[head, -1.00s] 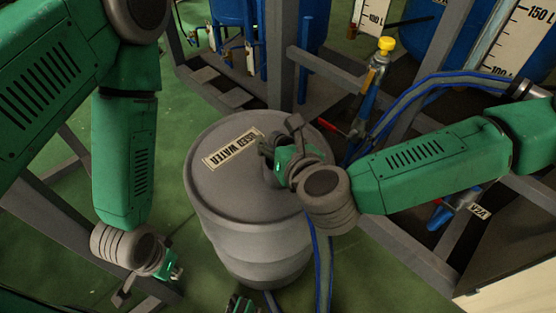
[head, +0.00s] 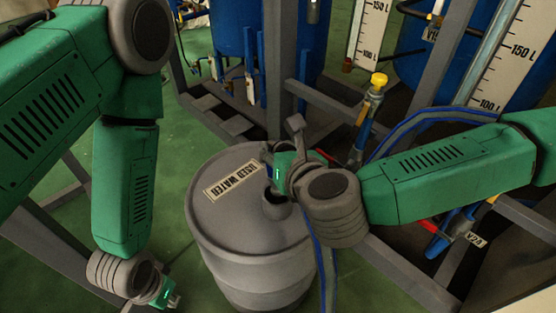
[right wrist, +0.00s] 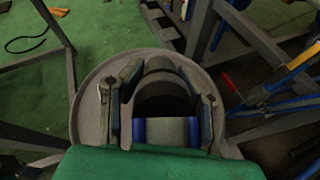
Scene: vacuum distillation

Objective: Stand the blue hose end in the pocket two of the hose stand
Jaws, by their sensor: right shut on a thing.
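My right gripper (head: 277,168) is shut on the blue hose end (right wrist: 165,131), which shows between its two fingers in the right wrist view (right wrist: 162,105). The head view mostly hides this hose end behind the gripper. The gripper is above the grey drum, just beyond its round opening (head: 275,206). The blue-grey hose (head: 322,265) hangs down past the drum's right side. My left gripper (head: 172,301) is low at the left, away from the drum; its fingers are hard to make out. I cannot make out the hose stand or its pockets.
The grey drum (head: 250,255) carries a "USED WATER" label (head: 245,176). Behind it are grey frame posts (head: 288,70), blue tanks and a yellow-capped valve (head: 378,80). Another hose stretch (head: 410,122) arcs behind my right arm. Green floor is free at left.

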